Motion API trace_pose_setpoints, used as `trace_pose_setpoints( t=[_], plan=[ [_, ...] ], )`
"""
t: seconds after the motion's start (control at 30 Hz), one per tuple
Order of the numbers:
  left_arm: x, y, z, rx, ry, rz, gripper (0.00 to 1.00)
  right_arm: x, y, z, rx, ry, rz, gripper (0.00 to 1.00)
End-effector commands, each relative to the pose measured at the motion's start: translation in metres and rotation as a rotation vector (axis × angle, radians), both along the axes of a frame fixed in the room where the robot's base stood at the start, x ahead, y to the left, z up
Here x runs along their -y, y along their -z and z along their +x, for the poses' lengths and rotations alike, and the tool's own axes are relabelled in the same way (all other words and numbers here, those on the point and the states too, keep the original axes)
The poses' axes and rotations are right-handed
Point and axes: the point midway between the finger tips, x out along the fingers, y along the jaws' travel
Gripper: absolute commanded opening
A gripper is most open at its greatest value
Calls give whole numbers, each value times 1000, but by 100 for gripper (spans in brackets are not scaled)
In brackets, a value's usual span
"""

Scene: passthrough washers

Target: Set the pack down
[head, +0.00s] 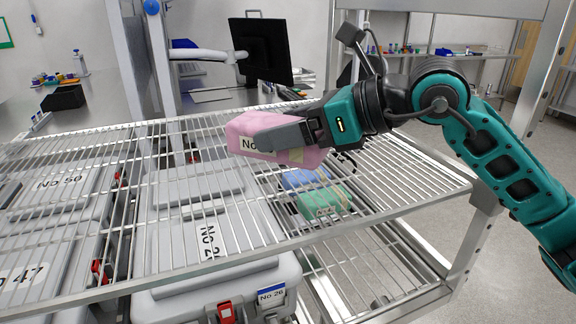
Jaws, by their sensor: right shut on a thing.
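A pink pack (240,128) with a white label starting "No" is in my right gripper (283,140), above the top wire shelf (390,180). The gripper's dark finger lies across the pack's near side and hides part of the label. The gripper is shut on the pack. I cannot tell whether the pack's underside touches the wires. My left gripper is not in view.
Below the wires are grey cases (195,225) with number labels, and a blue pack (305,180) and a green pack (325,202). The wire shelf right of the pack is bare. A metal post (143,60) stands at the back left, and a black monitor (262,50) is behind.

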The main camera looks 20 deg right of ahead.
Motion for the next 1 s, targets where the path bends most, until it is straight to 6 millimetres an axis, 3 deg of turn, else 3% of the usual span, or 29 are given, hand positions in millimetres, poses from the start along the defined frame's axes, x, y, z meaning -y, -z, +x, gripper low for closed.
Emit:
trace_pose_setpoints(
  t=[0.53, 0.97, 1.0],
  plan=[
    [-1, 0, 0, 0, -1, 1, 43, 0, 61, 0, 2, 1, 0, 34],
    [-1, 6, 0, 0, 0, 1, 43, 0, 68, 0, 5, 0, 1, 34],
    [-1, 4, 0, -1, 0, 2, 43, 0, 67, 0, 2, 0, -1, 84]
  ],
)
